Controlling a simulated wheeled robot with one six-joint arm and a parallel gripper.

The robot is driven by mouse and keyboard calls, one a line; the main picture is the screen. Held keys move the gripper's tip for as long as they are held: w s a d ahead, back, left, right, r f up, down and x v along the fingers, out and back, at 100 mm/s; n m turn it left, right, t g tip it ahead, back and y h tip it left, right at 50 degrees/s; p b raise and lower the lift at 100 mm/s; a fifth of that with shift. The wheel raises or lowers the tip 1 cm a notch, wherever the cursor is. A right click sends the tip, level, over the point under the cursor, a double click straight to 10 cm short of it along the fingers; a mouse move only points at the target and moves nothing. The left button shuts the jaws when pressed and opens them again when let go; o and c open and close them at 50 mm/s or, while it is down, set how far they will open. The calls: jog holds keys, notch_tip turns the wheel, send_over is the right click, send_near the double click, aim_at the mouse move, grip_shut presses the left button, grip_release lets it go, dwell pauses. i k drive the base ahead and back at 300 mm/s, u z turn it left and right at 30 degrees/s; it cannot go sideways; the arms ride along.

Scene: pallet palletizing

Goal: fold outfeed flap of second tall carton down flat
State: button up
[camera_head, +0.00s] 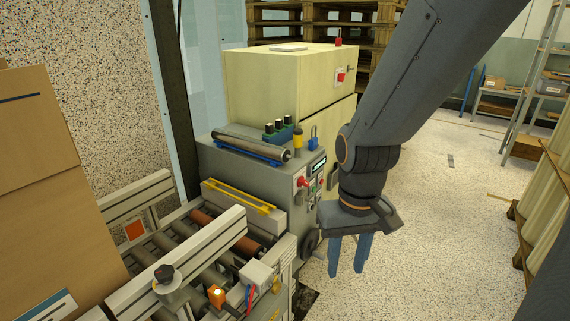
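A tall brown carton (60,235) stands at the left edge, cut off by the frame. A brown panel (35,125) with a dark strip rises above a crease on it and looks like an upright flap; I cannot tell whether it is the outfeed one. A white and blue label shows low on the carton. My gripper (349,268) points down at the centre right, well to the right of the carton and touching nothing. Its two blue fingers are apart with nothing between them. The carton's top and far sides are out of view.
A roller conveyor (222,240) with pale side rails runs beside the carton to a grey machine (240,178) with a red knob. A cream cabinet (290,90) and stacked pallets (375,20) stand behind.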

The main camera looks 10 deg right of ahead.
aim_at(59, 258)
jog(key=z, duration=1.35)
jog(key=i, duration=1.35)
jog(key=u, duration=3.9)
